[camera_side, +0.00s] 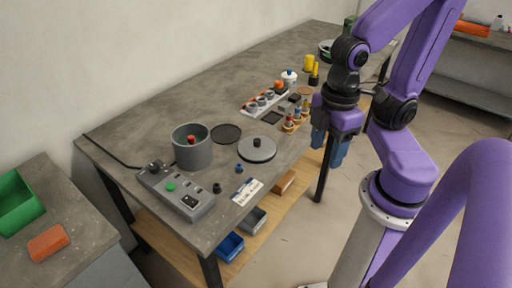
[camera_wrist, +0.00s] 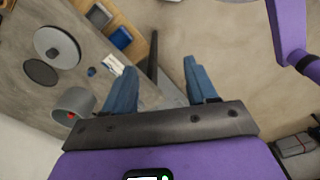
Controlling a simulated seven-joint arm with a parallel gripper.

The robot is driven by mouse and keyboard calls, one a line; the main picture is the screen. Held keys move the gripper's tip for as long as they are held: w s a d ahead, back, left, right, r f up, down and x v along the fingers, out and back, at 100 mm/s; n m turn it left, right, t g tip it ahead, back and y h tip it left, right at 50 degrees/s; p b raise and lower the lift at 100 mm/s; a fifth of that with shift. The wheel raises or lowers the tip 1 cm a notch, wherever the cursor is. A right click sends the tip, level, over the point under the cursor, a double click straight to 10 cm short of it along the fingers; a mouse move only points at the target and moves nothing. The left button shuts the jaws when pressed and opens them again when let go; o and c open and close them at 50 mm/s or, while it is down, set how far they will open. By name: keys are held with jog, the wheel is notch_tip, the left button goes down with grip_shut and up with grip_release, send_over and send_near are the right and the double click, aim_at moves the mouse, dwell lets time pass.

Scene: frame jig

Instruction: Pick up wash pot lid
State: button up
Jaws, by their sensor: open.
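The wash pot lid, a grey disc with a black knob (camera_side: 257,150), lies flat on the grey workbench near its front edge. It also shows in the wrist view (camera_wrist: 55,46) at the upper left. The grey wash pot (camera_side: 192,155) stands to its left, open at the top, with something red inside; the wrist view shows it too (camera_wrist: 73,102). My gripper (camera_side: 328,150) has blue fingers and is to the right of the lid, beside the bench's front edge. In the wrist view my gripper (camera_wrist: 158,78) is open and empty, with floor between the fingers.
A dark flat disc (camera_side: 226,134) lies behind the lid. A control box (camera_side: 176,193) with a green button sits by the pot. A white label card (camera_side: 247,191) and small knobs lie in front. A tray of small parts (camera_side: 265,101) and bottles stand toward the right.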

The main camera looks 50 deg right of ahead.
jog(key=shift+w, duration=0.1)
jog(key=w+n+h, duration=0.2)
jog(key=w, duration=1.2)
jog(key=n+h, duration=0.2)
jog(key=n, duration=0.1)
send_over(257, 140)
jog(key=a, duration=0.5)
notch_tip(257, 140, down, 4)
jog(key=r, duration=0.1)
jog(key=x, duration=1.7)
jog(key=shift+s+a+f, duration=0.1)
jog(key=shift+s+a, duration=0.05)
jog(key=shift+a, duration=0.2)
jog(key=shift+y, duration=0.3)
grip_shut()
